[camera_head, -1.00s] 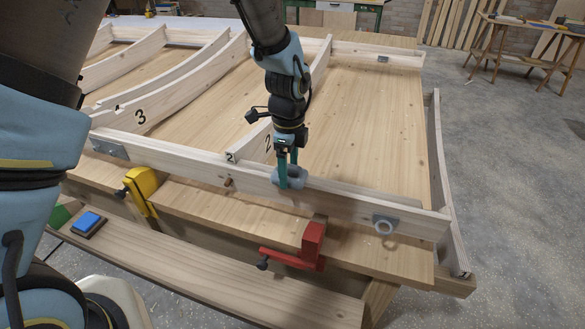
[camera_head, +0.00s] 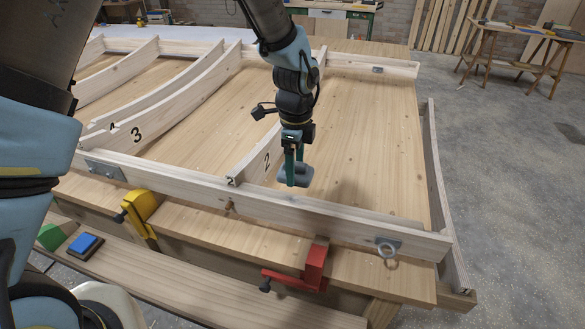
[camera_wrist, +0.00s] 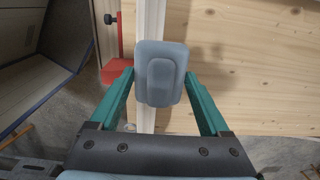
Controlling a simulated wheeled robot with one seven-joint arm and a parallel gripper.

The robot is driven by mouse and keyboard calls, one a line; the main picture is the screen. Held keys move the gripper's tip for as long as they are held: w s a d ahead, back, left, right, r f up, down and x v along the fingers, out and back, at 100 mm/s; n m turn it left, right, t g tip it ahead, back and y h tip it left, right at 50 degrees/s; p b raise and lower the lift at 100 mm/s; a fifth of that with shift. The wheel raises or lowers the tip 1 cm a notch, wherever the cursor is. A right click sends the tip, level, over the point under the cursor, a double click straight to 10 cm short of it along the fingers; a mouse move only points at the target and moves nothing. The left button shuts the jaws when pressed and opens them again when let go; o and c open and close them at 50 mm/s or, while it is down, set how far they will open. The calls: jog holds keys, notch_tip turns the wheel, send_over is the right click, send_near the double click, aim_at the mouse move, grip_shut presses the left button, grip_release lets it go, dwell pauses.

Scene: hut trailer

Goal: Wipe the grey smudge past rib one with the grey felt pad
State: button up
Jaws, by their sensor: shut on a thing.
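My gripper (camera_head: 294,166) is shut on the grey felt pad (camera_head: 294,178), a rounded blue-grey block. In the wrist view the pad (camera_wrist: 160,72) sits between the two green fingers, partly in front of the pale front rail (camera_wrist: 149,20). In the head view the pad shows just behind the front rail (camera_head: 330,213), right of rib two (camera_head: 262,165), seemingly above the wooden panel (camera_head: 370,130). I cannot make out the grey smudge for sure.
A red clamp (camera_head: 314,265) and a yellow clamp (camera_head: 140,208) grip the front edge. Rib three (camera_head: 160,115) rises at left. A blue block (camera_head: 85,243) and a green block (camera_head: 51,236) lie at front left.

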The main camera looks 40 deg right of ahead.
jog(key=shift+r+p, duration=0.7)
jog(key=shift+r, duration=0.7)
